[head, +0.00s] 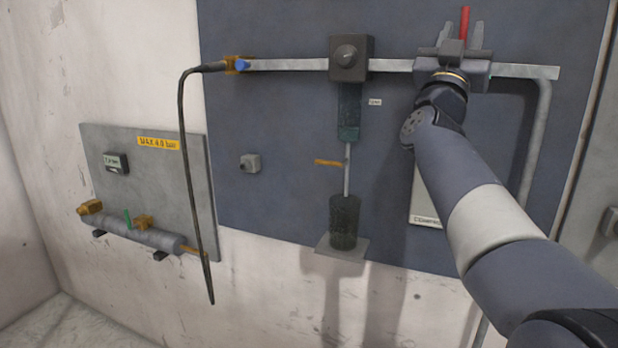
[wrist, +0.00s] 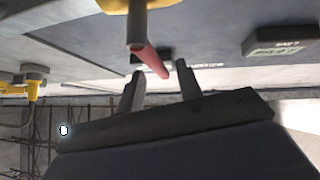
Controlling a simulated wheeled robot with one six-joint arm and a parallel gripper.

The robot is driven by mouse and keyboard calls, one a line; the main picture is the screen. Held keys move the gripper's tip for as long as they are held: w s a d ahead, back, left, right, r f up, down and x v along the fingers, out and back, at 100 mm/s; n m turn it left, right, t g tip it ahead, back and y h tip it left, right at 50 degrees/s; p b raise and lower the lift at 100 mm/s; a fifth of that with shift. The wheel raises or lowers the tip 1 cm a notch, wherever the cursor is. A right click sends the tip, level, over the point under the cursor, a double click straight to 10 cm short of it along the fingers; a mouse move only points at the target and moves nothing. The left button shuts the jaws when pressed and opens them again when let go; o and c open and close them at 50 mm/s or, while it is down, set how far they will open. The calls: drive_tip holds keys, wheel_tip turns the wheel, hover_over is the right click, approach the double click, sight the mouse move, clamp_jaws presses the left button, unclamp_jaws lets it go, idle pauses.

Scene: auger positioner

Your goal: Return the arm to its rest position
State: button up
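My gripper (head: 461,27) is raised at the upper right of the head view, in front of the grey-blue wall panel (head: 270,150). Its two fingers stand apart and point up. A red rod (head: 464,20) shows between them in the head view. In the wrist view my gripper (wrist: 159,69) has a wide gap between its fingers. The red rod (wrist: 150,60) shows in that gap, with clear space to both fingers. I see nothing held. My arm reaches from the lower right of the head view.
A horizontal metal rail (head: 290,65) carries a dark clamp block (head: 348,58). A dark auger-like column (head: 348,112) hangs above a dark cup (head: 344,222) on a small shelf. A grey pipe (head: 543,130) runs down at right.

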drive_tip(key=x, duration=0.3)
drive_tip(key=shift+p, duration=0.3)
drive_tip(key=shift+w+f+n+y+b, duration=0.15)
drive_tip(key=shift+n+y+b, duration=0.15)
drive_tip(key=shift+n+b, duration=0.15)
drive_tip(key=shift+w+a+n+t+y+b, duration=0.1)
drive_tip(key=shift+a+n+t+y+b, duration=0.15)
drive_tip(key=shift+n+t+y+b, duration=0.45)
drive_tip(key=shift+w+a+n+t+y+b, duration=0.1)
drive_tip(key=shift+a+n+t+y, duration=0.3)
drive_tip(key=shift+n+y, duration=0.65)
drive_tip(key=shift+d, duration=0.1)
drive_tip(key=shift+s+r, duration=0.2)
drive_tip(key=shift+r, duration=0.05)
